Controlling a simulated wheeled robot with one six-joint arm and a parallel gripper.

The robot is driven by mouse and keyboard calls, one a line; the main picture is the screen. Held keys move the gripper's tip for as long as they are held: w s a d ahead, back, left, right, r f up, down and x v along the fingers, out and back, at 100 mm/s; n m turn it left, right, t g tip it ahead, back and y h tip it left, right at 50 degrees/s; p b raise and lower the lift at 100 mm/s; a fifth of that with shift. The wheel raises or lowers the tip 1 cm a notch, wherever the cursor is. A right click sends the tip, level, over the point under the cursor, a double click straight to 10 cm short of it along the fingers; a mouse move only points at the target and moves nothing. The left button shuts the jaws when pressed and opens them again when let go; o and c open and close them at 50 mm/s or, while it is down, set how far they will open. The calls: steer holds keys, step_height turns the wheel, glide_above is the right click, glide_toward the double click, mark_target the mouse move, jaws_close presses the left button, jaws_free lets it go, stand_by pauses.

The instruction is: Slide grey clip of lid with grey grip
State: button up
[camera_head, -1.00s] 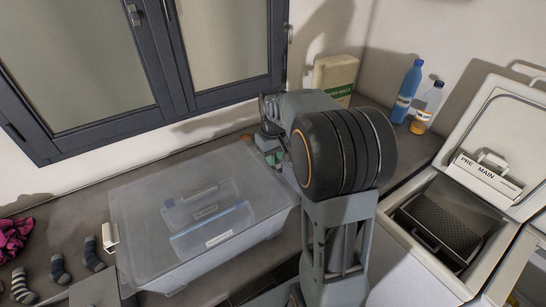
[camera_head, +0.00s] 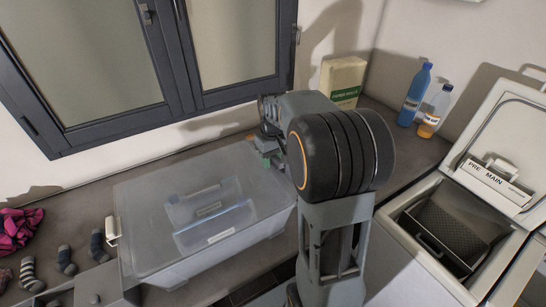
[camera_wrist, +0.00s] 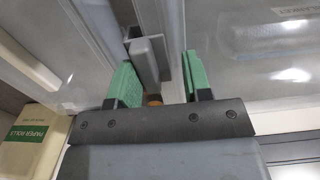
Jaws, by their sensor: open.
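A clear storage box with a translucent lid (camera_head: 150,205) stands on the counter below the window. My gripper (camera_head: 268,152) is at the box's far right corner, partly hidden by my arm. In the wrist view, its two green fingers (camera_wrist: 160,76) are open and apart. A grey clip with a grey grip (camera_wrist: 150,58) stands between them beside a pale upright edge. Gaps show between the grip and the fingers; whether either touches the clip is unclear. The clip cannot be made out in the head view.
A white clip (camera_head: 111,231) is on the box's left side. Paper rolls (camera_head: 342,80), a blue bottle (camera_head: 416,95) and an orange-filled bottle (camera_head: 434,112) stand behind. An open toploader (camera_head: 445,235) is at right. Socks (camera_head: 65,260) lie at left.

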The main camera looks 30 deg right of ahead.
step_height(320, 180, up, 14)
steer(key=shift+b, duration=0.4)
steer(key=shift+f, duration=0.1)
stand_by(0.3)
